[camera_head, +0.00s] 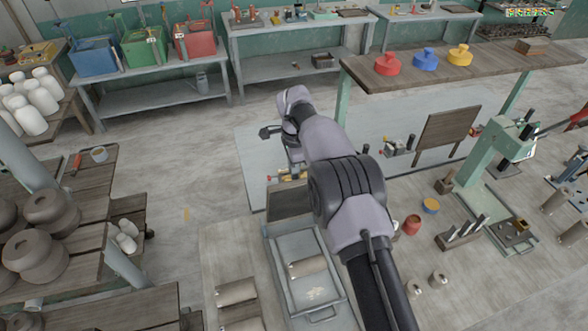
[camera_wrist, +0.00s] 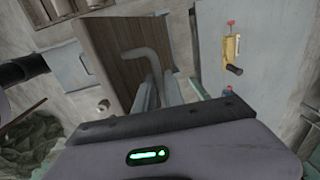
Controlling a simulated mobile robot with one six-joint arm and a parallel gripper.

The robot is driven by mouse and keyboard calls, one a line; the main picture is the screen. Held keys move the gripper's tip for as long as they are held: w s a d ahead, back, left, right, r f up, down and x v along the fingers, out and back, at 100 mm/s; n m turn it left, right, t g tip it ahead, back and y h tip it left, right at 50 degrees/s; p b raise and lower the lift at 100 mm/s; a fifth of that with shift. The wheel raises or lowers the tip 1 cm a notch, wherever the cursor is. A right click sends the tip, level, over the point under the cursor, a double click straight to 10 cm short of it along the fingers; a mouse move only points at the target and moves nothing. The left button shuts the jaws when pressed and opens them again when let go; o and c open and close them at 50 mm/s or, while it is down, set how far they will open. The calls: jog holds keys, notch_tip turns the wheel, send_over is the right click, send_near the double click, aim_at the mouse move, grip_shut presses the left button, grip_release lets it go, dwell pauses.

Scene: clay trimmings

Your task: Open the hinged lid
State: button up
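The lid is a dark brown wooden panel (camera_wrist: 118,72), seen large in the wrist view with a bent grey metal handle (camera_wrist: 138,52) on it. In the head view the brown lid (camera_head: 290,203) shows low, just beyond the grey tray, partly behind my arm. It looks closed there. My gripper (camera_wrist: 163,82) is at the handle, with its two slim grey fingers on either side of the handle's lower end. Whether the fingers touch it or grip it cannot be made out. In the head view my arm hides most of the gripper.
A grey metal tray (camera_head: 321,314) with a clay roll stands in front of the lid. A yellow block with a black knob (camera_wrist: 231,50) is right of the lid in the wrist view. A green press (camera_head: 495,150) and small pots stand on the right.

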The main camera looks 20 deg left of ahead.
jog(key=o, duration=0.3)
jog(key=shift+w+f, duration=0.1)
jog(key=shift+f, duration=0.05)
jog(key=shift+w+a, duration=0.1)
notch_tip(320, 180, up, 18)
jog(key=s+p, duration=0.1)
jog(key=p, duration=0.1)
jog(key=shift+d+f, duration=0.2)
jog(key=shift+d, duration=0.2)
